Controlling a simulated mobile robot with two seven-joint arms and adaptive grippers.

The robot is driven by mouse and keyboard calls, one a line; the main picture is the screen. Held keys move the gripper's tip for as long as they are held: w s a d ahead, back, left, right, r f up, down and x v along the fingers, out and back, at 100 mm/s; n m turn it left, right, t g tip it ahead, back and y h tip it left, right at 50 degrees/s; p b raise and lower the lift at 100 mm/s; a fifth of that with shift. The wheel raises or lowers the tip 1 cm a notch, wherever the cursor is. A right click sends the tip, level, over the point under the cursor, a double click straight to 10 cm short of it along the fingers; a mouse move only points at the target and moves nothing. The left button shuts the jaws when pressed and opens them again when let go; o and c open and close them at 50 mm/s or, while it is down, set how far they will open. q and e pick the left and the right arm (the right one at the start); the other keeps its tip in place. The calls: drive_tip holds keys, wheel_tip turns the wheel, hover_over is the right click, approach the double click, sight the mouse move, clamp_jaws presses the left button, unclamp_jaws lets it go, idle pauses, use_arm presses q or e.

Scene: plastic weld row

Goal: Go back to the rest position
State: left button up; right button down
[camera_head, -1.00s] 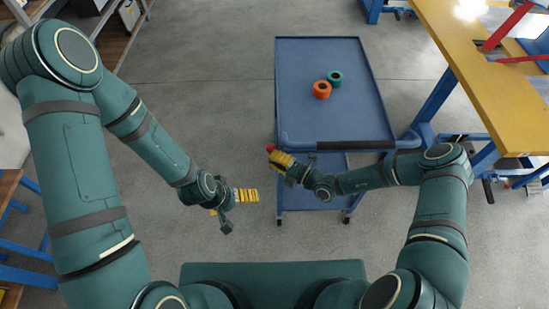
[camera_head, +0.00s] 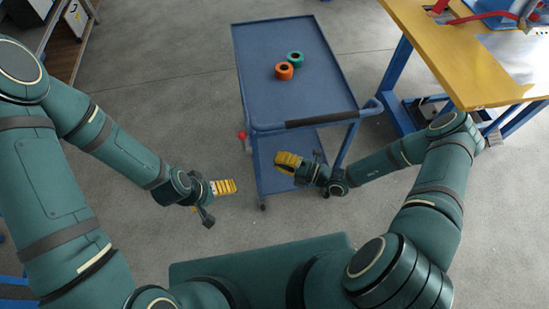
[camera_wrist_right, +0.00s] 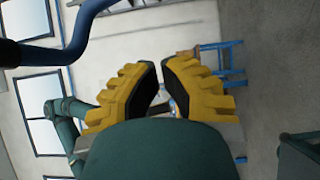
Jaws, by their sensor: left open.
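My left gripper (camera_head: 222,188) hangs open over the floor, left of the cart, with its yellow fingers pointing right and nothing seen between them. My right gripper (camera_head: 288,161) is at the near end of the blue cart, below its handle level in the picture, with yellow fingers pointing left. In the right wrist view its two ribbed yellow fingers (camera_wrist_right: 160,78) lean towards each other with a narrow gap at the tips. No held object shows there. The green wrist housing hides their bases, so how far they are open is unclear.
The blue cart (camera_head: 260,95) carries an orange ring (camera_head: 284,71) and a teal ring (camera_head: 295,58). A yellow-topped workbench (camera_head: 450,60) stands at the right. Grey floor is free left of the cart.

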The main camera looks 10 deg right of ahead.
idle(0.4)
drive_tip(key=s+a+f+n+g+h+b, duration=0.1)
drive_tip(key=s+a+n+g+h, duration=0.1)
drive_tip(key=s+n+g, duration=0.65)
drive_tip(key=s+a+f+n+g+h, duration=0.2)
drive_tip(key=s+n+g, duration=0.25)
drive_tip(key=n, duration=0.75)
drive_tip(key=w+d+r+n+t+h, duration=0.1)
drive_tip(key=n+h, duration=0.1)
drive_tip(key=n, duration=0.4)
drive_tip(key=w+d+r+n+t+h+b, duration=0.1)
drive_tip(key=n+t+h, duration=0.1)
drive_tip(key=n, duration=0.5)
drive_tip(key=w+d+r+n+t+h, duration=0.1)
drive_tip(key=d+n+t+h, duration=0.1)
drive_tip(key=n, duration=0.5)
drive_tip(key=shift+r+h+b, duration=0.2)
drive_tip(key=shift+h+b, duration=0.15)
drive_tip(key=shift+h, duration=0.25)
